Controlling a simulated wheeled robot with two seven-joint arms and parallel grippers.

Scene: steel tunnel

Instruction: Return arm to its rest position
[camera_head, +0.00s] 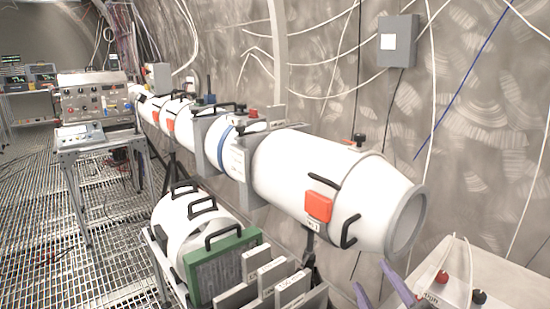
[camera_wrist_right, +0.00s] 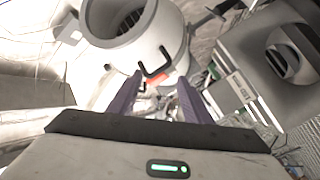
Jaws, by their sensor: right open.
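My right gripper (camera_head: 379,284) shows at the bottom edge of the head view as two purple fingers, spread apart with nothing between them. In the right wrist view its fingers (camera_wrist_right: 161,88) are also apart and empty. The open end of the long white tube (camera_head: 330,190) is above and behind the fingers; it also shows at the top of the right wrist view (camera_wrist_right: 130,22). No contact with the tube is visible. My left gripper is not in view.
A cart on the left side of the tube carries a white ring section (camera_head: 185,222), a green-framed filter (camera_head: 222,265) and several grey plates (camera_head: 285,285). A pale box with red and black knobs (camera_head: 455,283) stands at lower right. Grated floor (camera_head: 100,265) is open at left.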

